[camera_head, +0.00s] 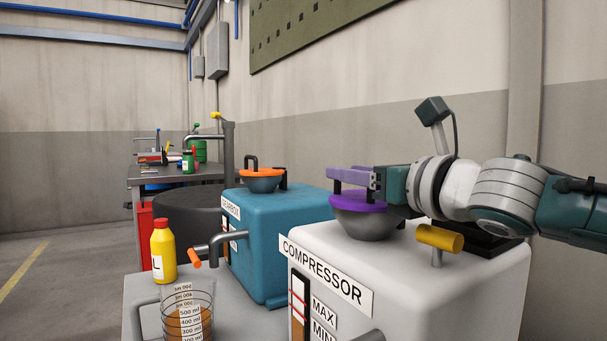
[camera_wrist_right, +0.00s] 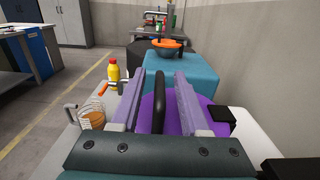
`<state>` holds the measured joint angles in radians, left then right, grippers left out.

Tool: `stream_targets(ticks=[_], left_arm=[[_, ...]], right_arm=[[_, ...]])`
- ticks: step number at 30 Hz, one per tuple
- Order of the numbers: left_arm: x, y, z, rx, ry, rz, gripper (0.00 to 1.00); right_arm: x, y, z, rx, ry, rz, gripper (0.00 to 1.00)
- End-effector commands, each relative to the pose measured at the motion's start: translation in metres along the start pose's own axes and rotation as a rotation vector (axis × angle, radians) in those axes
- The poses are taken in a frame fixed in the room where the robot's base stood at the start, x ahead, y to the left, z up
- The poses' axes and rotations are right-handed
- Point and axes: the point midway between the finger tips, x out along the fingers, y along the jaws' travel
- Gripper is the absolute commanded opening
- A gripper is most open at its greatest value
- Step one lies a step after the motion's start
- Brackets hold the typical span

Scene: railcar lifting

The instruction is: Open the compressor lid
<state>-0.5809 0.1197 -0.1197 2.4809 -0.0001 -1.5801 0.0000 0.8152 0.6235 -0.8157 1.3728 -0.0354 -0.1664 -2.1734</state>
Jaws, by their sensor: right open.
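The white compressor (camera_head: 440,285) stands at the right, marked COMPRESSOR, with MAX and MIN labels by a level window. Its purple lid (camera_head: 358,203) sits on a grey bowl-shaped neck and looks closed. My right gripper (camera_head: 350,174) is at the lid from the right, its lilac fingers level just above the purple top. In the right wrist view the fingers (camera_wrist_right: 158,102) are apart, with the dark upright lid handle (camera_wrist_right: 159,100) between them. A gap shows on each side of the handle. The purple lid (camera_wrist_right: 205,115) also shows below the fingers. My left gripper is out of view.
A teal gearbox (camera_head: 275,235) with an orange lid (camera_head: 261,172) stands behind the compressor. A yellow bottle (camera_head: 163,252) and a clear measuring jug (camera_head: 188,312) with amber liquid stand at the left. A yellow-handled valve (camera_head: 440,238) sits close under my right wrist.

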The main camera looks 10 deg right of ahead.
Motion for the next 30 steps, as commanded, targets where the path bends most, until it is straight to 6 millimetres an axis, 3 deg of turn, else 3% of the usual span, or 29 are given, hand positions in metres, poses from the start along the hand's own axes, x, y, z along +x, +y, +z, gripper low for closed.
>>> stream_targets(ticks=[8,19,30], left_arm=[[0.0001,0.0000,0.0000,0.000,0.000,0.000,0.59],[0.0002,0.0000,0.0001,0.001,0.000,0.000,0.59],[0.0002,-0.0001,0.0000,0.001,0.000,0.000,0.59]], right_arm=[[0.0007,0.0003,0.0001,0.001,0.000,0.001,0.43],[0.0005,0.0001,-0.0001,0.001,0.000,0.000,0.01],[0.0004,0.0001,-0.0001,0.001,0.000,0.000,0.00]])
